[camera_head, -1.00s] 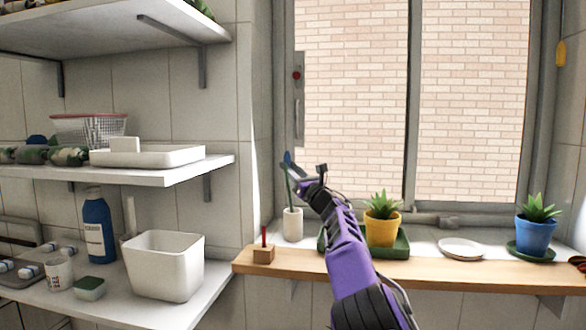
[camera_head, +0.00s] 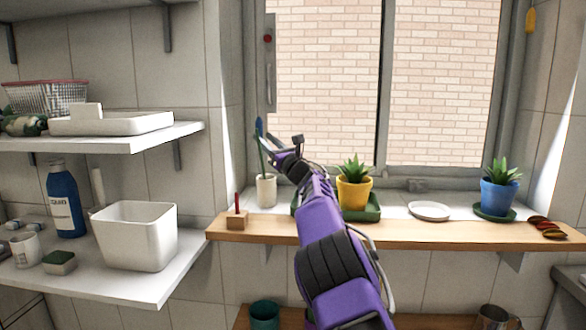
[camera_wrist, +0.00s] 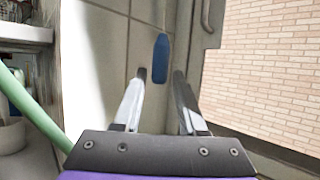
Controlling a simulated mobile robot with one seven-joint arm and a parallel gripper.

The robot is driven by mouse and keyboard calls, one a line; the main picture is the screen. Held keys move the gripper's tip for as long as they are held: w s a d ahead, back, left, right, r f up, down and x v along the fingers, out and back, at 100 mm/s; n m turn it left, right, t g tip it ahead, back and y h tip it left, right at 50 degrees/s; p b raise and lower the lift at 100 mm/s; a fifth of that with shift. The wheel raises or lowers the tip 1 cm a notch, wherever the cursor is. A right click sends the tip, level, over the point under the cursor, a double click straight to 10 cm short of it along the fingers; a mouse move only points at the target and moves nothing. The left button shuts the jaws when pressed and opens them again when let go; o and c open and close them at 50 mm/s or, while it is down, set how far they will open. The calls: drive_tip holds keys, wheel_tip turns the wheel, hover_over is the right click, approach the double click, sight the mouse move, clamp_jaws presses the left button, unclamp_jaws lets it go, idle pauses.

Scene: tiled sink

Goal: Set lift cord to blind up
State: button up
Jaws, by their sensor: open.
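A yellow tag-like piece (camera_head: 530,20) hangs at the top right beside the window frame, in the head view; it may be the lift cord's pull. Any cord above it is cut off or too thin to see. No lowered blind shows over the glass. My gripper (camera_head: 284,146) is in front of the left part of the window, far to the left of the yellow piece. In the wrist view my gripper (camera_wrist: 160,82) is open, its two fingers apart. A blue piece (camera_wrist: 161,60) shows beyond and between the fingertips; I cannot tell whether they touch.
A white cup (camera_head: 266,190) with a green, blue-tipped item stands close by my gripper. On the wooden ledge (camera_head: 410,232) and sill are a yellow pot (camera_head: 353,194), a white plate (camera_head: 430,211) and a blue pot (camera_head: 499,196). Shelves fill the left side.

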drive_tip(key=v, duration=1.5)
drive_tip(key=shift+f, duration=0.15)
drive_tip(key=shift+s+a, duration=0.1)
